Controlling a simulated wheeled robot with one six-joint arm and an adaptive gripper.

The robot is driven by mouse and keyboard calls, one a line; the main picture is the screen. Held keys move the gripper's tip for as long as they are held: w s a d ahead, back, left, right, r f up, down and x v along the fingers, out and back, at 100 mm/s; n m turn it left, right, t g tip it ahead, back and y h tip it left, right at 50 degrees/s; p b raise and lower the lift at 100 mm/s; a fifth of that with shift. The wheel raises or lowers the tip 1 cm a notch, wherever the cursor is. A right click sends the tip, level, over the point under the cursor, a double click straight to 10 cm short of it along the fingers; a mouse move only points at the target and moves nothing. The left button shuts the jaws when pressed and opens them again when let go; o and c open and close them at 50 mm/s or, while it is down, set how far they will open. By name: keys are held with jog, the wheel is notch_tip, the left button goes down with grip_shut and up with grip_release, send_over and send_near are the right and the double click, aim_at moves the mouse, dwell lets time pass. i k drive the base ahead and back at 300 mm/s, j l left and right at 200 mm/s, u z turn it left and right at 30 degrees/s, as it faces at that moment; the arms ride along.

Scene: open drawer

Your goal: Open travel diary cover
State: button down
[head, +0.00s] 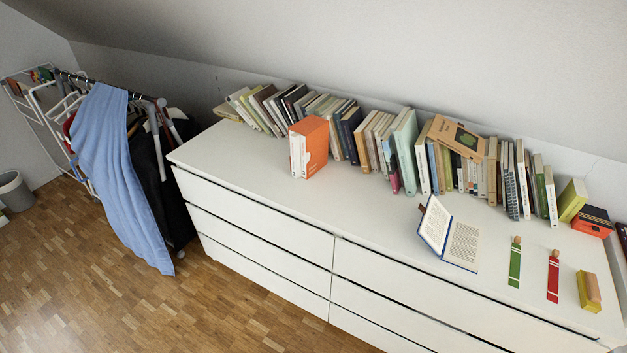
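A book with a dark blue cover and printed pages (461,244), probably the travel diary, lies on the white dresser top right of centre. It stands open: its right half lies flat, and its left half (435,224) is tilted up at an angle. A small brown tip shows at the upper left corner of the raised half; I cannot tell what it is. No title is readable. My gripper is not in view.
The white dresser (240,168) has a long row of books (405,140) along the wall. An orange box-like book set (309,148) stands left of centre. A green strip (515,264), a red strip (553,277) and a yellow block (589,291) lie right of the open book.

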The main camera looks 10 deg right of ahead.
aim_at(433, 229)
jog(key=i+l, duration=0.3)
jog(key=l, duration=0.15)
jog(key=i+l, duration=0.25)
jog(key=l, duration=0.25)
